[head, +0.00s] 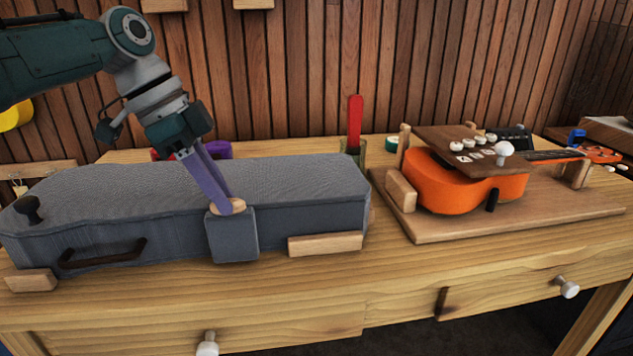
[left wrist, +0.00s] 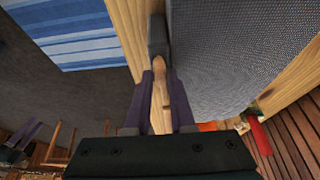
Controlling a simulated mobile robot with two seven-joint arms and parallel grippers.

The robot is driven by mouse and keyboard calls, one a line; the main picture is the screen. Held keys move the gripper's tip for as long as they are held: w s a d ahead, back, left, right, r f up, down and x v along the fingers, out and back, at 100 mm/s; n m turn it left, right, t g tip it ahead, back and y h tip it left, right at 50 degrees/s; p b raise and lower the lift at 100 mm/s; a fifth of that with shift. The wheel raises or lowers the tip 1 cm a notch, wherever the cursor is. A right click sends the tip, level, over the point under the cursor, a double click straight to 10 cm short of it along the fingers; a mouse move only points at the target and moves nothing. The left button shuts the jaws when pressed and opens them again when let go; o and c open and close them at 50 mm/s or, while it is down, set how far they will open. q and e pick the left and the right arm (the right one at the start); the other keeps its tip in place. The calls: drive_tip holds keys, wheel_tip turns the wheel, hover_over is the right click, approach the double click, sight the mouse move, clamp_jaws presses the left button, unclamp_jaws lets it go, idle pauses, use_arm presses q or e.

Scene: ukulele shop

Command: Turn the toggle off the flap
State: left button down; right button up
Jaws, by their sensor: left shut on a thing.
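A grey case (head: 290,180) lies shut on the wooden bench. A grey flap (head: 232,240) hangs over its front edge; it also shows in the left wrist view (left wrist: 157,35). A small wooden toggle (head: 238,205) sits at the top of the flap. My left gripper (head: 224,207) reaches down from above with its purple fingers shut on the toggle. In the left wrist view the toggle (left wrist: 160,67) shows between the fingertips, which partly hide it. What looks like my right gripper (left wrist: 28,132) is small at the lower left of the left wrist view.
Wooden blocks (head: 325,244) stand against the case's front. A dark handle (head: 103,253) is on its front face. To the right, an orange ukulele (head: 450,190) lies on a wooden board (head: 530,219). A red upright tool (head: 355,125) stands in a cup behind the case.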

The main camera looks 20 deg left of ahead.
idle(0.5)
use_arm(q)
drive_tip(key=c, duration=0.8)
unclamp_jaws()
drive_tip(key=shift+o, duration=0.2)
drive_tip(key=shift+r, duration=0.1)
drive_tip(key=p+v, duration=0.1)
drive_tip(key=v, duration=0.8)
drive_tip(key=shift+r, duration=0.3)
drive_tip(key=shift+s, duration=0.1)
